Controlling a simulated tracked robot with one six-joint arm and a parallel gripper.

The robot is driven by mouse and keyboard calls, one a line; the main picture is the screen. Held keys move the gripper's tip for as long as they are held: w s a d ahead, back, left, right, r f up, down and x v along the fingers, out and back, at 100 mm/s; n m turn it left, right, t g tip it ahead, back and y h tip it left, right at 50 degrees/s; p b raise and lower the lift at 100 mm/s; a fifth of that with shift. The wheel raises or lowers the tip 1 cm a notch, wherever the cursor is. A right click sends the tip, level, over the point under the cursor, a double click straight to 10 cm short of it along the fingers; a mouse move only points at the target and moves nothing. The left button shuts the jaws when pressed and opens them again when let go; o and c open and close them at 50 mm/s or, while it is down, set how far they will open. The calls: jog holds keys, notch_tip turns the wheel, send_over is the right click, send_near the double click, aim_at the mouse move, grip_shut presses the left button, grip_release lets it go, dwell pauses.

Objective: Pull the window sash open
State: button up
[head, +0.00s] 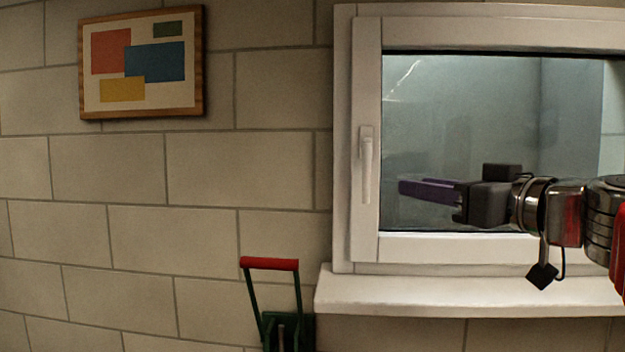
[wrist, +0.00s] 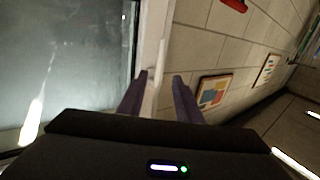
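The window sash (head: 367,80) is a white frame around a grey-blue glass pane and sits flush in its outer frame, looking closed. Its white handle (head: 366,158) is on the left stile and points down. My gripper (head: 402,187), with purple fingers, is in front of the glass, to the right of the handle and pointing left. In the wrist view my gripper (wrist: 160,76) is open with its fingers apart. The pale handle (wrist: 151,88) shows in the gap between them there; I see no contact. The sash edge (wrist: 152,30) runs up beyond the fingers.
A white sill (head: 450,294) juts out below the window. A green tool with a red handle (head: 270,263) stands below left of the sill. A framed picture (head: 142,62) hangs on the block wall at left. The wall between is bare.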

aim_at(369, 178)
jog(key=x, duration=1.3)
jog(key=shift+w+a, duration=0.1)
jog(key=shift+w, duration=0.25)
grip_shut()
dwell(0.4)
